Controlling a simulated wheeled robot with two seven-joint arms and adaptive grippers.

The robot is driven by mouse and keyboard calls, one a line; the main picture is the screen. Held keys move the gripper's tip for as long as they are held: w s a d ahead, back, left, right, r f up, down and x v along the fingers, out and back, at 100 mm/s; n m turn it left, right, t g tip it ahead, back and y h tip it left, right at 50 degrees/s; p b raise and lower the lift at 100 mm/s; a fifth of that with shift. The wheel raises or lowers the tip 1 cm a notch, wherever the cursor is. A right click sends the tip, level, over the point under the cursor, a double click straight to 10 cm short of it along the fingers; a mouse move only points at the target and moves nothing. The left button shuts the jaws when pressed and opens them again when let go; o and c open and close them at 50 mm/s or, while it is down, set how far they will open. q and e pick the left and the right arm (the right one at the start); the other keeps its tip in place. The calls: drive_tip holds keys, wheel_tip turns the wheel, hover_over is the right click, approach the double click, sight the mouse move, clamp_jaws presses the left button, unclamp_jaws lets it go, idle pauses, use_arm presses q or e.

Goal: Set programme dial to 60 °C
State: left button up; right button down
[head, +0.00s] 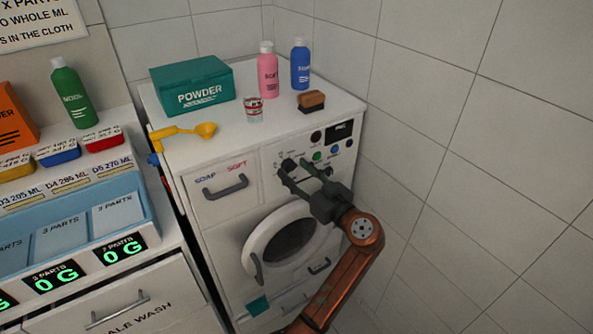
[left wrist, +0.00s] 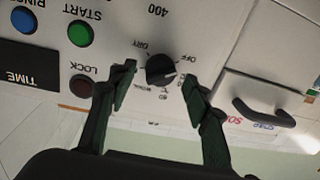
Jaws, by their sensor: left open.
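The programme dial (left wrist: 160,69) is a dark round knob on the washing machine's white front panel, seen upside down in the left wrist view. Labels such as OFF, DRY and smaller words and numbers ring it. Its exact pointer setting is hard to read. My left gripper (left wrist: 158,82) is open, with one green-dark finger on each side of the dial; I cannot tell whether they touch it. In the head view my left gripper (head: 293,171) reaches the panel of the washing machine (head: 222,235) and partly covers the dial. My right gripper is not in view.
A START button (left wrist: 81,33), a LOCK button (left wrist: 82,86) and a TIME display (left wrist: 30,65) sit beside the dial. The soap drawer handle (left wrist: 262,112) is on the other side. The round door (head: 262,240) lies below. Bottles, a powder box (head: 192,88) and a brush stand on top.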

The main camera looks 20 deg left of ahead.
use_arm(q)
drive_tip(key=shift+w+a, duration=0.35)
drive_tip(key=shift+a, duration=0.15)
drive_tip(key=shift+d, duration=0.1)
drive_tip(key=c, duration=1.2)
